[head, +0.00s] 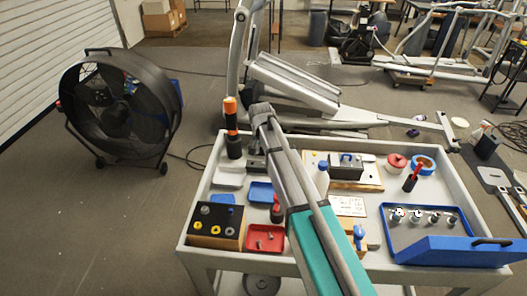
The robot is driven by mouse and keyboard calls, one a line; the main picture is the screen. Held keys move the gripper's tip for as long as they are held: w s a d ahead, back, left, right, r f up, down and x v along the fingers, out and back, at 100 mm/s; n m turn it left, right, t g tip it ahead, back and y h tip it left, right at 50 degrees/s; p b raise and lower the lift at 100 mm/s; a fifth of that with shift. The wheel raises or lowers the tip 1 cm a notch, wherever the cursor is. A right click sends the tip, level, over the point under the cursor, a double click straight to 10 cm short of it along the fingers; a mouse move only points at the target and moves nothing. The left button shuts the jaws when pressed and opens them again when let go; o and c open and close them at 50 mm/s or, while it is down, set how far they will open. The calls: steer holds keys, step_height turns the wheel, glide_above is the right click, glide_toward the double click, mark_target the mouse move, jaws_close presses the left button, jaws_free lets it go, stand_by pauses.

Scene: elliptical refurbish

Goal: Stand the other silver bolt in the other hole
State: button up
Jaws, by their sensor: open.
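A black-topped block (221,217) with a tan front stands at the cart's near left corner. Several yellow rings and pale round spots show on its top, but which are holes and which are bolt heads is too small to tell. A red tray (254,245) lies just right of it, with a small dark and grey piece inside that I cannot identify. Several upright silver pieces stand in the blue tray (391,235) at the right; I cannot tell if they are bolts. My grey and teal arm crosses the middle of the cart. My gripper is not visible.
A large fan (120,110) stands left. Open floor lies between the fan and cart.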

mark_target(263, 163)
steer(key=shift+w+d+f+b, duration=0.1)
steer(key=shift+w+f+b, duration=0.1)
steer(key=shift+f+b, duration=1.3)
steer(key=shift+w+f+b, duration=0.2)
steer(key=shift+f+b, duration=1.1)
steer(key=shift+f, duration=0.3)
steer(key=shift+c, duration=0.2)
jaws_close()
